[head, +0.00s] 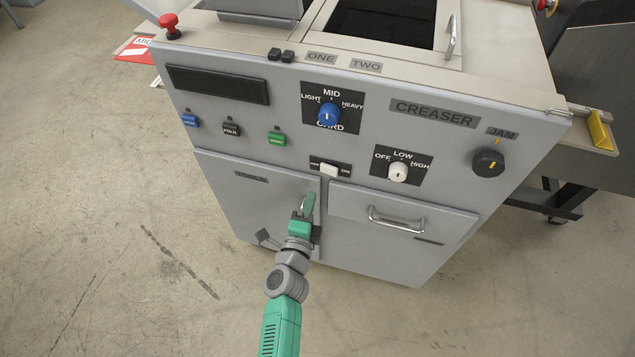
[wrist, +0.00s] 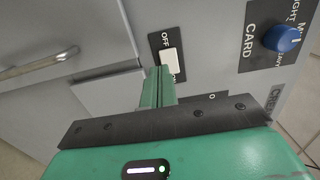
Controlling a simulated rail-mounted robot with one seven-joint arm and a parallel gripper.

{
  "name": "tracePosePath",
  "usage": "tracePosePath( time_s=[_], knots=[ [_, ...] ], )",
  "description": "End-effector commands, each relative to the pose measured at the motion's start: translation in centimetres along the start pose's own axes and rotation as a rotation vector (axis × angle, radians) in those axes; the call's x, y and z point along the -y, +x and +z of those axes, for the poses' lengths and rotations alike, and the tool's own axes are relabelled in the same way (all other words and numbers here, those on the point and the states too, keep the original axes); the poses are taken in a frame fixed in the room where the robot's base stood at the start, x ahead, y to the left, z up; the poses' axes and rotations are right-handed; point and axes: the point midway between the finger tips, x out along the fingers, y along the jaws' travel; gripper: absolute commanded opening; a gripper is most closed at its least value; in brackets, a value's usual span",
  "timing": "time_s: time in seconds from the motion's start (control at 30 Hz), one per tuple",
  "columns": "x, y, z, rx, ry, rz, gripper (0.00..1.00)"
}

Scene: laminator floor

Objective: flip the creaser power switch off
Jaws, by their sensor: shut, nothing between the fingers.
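The creaser (head: 270,150) is a grey cabinet with a sloped front panel. Its power switch is a white rocker (head: 329,170) on a small black plate, with OFF at the left end. The rocker also shows in the wrist view (wrist: 171,60), where OFF is at the top and the lower lettering is partly hidden by my fingers. I cannot tell which way the rocker is tipped. My gripper (head: 309,198) is shut and empty, just below and left of the switch in the head view. Its green fingertips (wrist: 160,74) lie close beside the rocker in the wrist view; contact is unclear.
A blue card knob (head: 329,113) sits above the switch and a white LOW knob (head: 398,172) to its right. A drawer with a metal handle (head: 396,220) is below right. Blue, black and green buttons (head: 277,138) line the left. A red emergency button (head: 170,24) stands on top.

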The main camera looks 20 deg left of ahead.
Motion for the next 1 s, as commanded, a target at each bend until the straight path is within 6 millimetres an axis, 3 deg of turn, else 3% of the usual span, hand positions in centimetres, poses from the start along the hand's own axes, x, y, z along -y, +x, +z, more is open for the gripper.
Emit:
tracePosePath(
  time_s=[0.2, 0.4, 1.0],
  knots=[
    [0.4, -4.9, 1.1, 0.001, 0.001, 0.0, 0.0],
    [0.2, -7.2, 1.5, 0.0, 0.0, -0.001, 0.0],
    [0.1, -7.6, 1.6, -0.001, 0.0, -0.002, 0.0]
  ],
)
